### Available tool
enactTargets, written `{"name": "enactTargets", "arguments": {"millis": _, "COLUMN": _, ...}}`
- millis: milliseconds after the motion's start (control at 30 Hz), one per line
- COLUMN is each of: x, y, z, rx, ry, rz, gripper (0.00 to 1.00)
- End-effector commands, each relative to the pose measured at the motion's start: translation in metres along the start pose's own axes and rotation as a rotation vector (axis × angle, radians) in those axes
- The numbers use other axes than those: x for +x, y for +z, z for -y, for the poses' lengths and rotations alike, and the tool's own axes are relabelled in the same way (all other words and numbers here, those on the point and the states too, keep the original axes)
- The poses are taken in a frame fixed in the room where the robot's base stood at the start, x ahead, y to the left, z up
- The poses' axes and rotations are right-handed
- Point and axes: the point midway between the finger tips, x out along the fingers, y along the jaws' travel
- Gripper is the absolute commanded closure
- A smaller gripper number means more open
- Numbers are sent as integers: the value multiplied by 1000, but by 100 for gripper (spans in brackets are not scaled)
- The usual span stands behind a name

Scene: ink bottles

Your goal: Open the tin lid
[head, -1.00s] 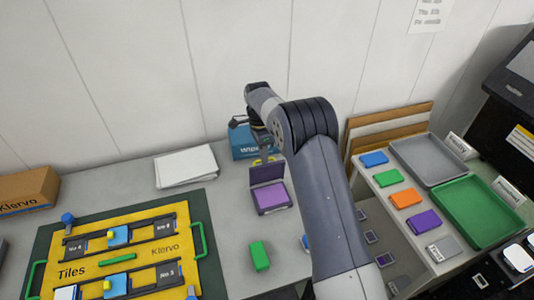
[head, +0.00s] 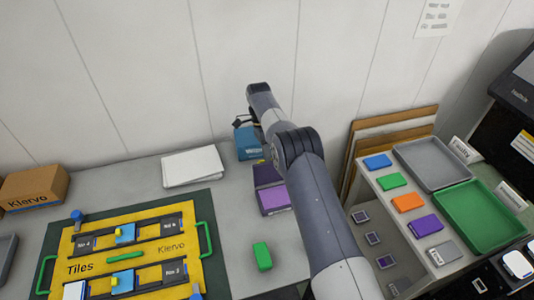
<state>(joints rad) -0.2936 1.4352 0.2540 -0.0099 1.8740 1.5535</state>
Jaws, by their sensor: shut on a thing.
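The tin is a small purple box (head: 275,199) on the grey table, left of my arm. Its darker purple lid (head: 266,174) stands raised at the back edge, with a yellow tab (head: 261,161) at its top. My gripper (head: 263,153) is at the lid's top edge by the tab, shut on the lid. Its fingertips are mostly hidden behind my wrist and forearm. My arm also covers the right side of the tin.
A blue box (head: 247,143) stands behind the lid, close to my wrist. White papers (head: 191,167) and a yellow tile board (head: 140,250) lie left. A green block (head: 262,256) is in front. Grey (head: 432,163) and green (head: 480,215) trays are right.

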Motion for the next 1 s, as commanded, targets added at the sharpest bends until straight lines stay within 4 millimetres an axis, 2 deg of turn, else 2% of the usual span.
{"name": "enactTargets", "arguments": {"millis": 33, "x": 11, "y": 1, "z": 1, "rx": -2, "ry": 29, "rz": 1, "gripper": 100}}
{"name": "enactTargets", "arguments": {"millis": 967, "x": 12, "y": 0, "z": 5, "rx": -2, "ry": 64, "rz": 1, "gripper": 100}}
{"name": "enactTargets", "arguments": {"millis": 1000, "x": 12, "y": 0, "z": 5, "rx": -2, "ry": 64, "rz": 1, "gripper": 90}}
